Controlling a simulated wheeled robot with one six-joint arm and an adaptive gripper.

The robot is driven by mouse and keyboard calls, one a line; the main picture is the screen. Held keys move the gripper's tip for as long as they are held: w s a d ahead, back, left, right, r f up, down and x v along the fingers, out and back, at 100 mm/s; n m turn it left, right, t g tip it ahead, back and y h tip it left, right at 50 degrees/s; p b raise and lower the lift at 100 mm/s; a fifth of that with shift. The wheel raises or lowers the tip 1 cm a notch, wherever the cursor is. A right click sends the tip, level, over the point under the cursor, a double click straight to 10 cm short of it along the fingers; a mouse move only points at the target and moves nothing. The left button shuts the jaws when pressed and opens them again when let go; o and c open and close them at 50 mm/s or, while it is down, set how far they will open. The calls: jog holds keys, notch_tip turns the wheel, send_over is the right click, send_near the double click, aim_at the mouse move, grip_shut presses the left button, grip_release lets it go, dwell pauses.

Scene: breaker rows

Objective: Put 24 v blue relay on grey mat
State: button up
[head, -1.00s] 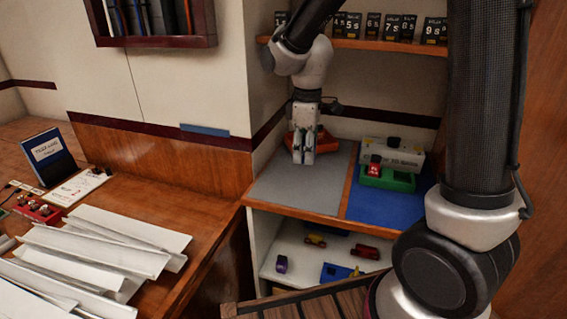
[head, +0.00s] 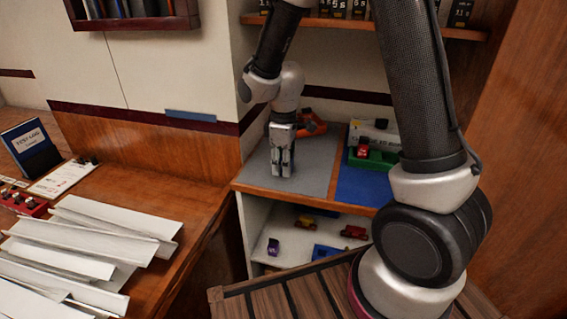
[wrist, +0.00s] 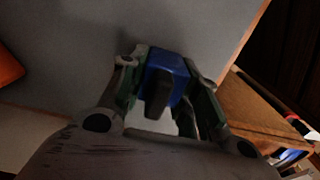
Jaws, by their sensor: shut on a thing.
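My gripper (head: 281,172) is low over the front left part of the grey mat (head: 316,178). In the wrist view my gripper (wrist: 165,95) is shut on a blue relay (wrist: 168,72) with a dark part on it. Grey mat (wrist: 75,50) lies behind and around the relay. I cannot tell whether the relay touches the mat. No label is readable on it. In the head view the gripper hides the relay.
An orange object (head: 312,123) lies at the back of the mat. A blue mat (head: 362,187) with a green tray (head: 375,158) is to the right. The shelf below holds several small coloured pieces.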

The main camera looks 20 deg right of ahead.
jog(key=o, duration=1)
jog(key=shift+f, duration=0.1)
notch_tip(320, 180, up, 11)
jog(key=shift+r, duration=0.2)
jog(key=shift+d+r, duration=0.1)
jog(key=shift+r, duration=0.45)
jog(key=s+d+r+m+t, duration=0.1)
jog(key=s+d+r+m, duration=0.2)
jog(key=s+d, duration=0.2)
jog(key=s+d+r+m+t, duration=0.1)
jog(key=s+d+r+m, duration=0.2)
jog(key=s, duration=0.6)
jog(key=s+d+r+m+t, duration=0.2)
jog(key=s+d+r+m, duration=0.2)
jog(key=s+d, duration=0.3)
jog(key=shift+d+r+m, duration=0.1)
jog(key=shift+m, duration=0.5)
jog(key=shift+w, duration=0.1)
